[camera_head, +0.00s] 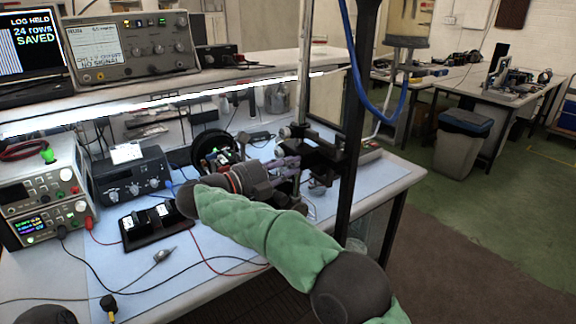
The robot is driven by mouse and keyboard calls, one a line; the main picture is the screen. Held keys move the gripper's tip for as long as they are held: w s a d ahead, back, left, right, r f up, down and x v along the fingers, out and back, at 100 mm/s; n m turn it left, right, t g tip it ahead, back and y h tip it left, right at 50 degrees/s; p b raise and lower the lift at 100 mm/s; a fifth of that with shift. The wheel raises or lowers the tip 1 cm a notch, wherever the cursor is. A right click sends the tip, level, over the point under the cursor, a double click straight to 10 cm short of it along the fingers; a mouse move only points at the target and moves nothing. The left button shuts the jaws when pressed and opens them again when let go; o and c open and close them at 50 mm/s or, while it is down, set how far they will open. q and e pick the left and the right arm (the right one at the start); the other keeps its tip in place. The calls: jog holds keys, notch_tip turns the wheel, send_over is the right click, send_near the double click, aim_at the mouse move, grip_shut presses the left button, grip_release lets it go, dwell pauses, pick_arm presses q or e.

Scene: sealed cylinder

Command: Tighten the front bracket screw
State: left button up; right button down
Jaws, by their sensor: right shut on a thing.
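My right arm, in a green quilted sleeve, reaches in from the lower right to the bench. My right gripper (292,168) is at the black bracket (322,156) on the stand by the bench's right part. Its fingers are shut on a small part at the bracket's left side. The fingers and wrist hide most of that part, and I cannot make out the screw itself. A slim pale vertical tube (304,65) rises above the bracket. My left gripper is not in view.
A thick black post (354,130) stands right of the bracket, with a blue hose (362,85) beside it. Power supplies (42,195), a dark instrument (131,182) and loose cables occupy the bench's left. A blue mat (190,270) has bare areas in front. A bin (462,143) stands behind right.

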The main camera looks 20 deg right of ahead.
jog(key=shift+a+f, duration=0.15)
jog(key=shift+f, duration=0.3)
dwell(0.3)
jog(key=c, duration=1.3)
grip_release()
jog(key=shift+o, duration=1.2)
jog(key=shift+s+r, duration=0.15)
jog(key=shift+r, duration=0.1)
jog(key=shift+r, duration=0.1)
jog(key=v, duration=1.2)
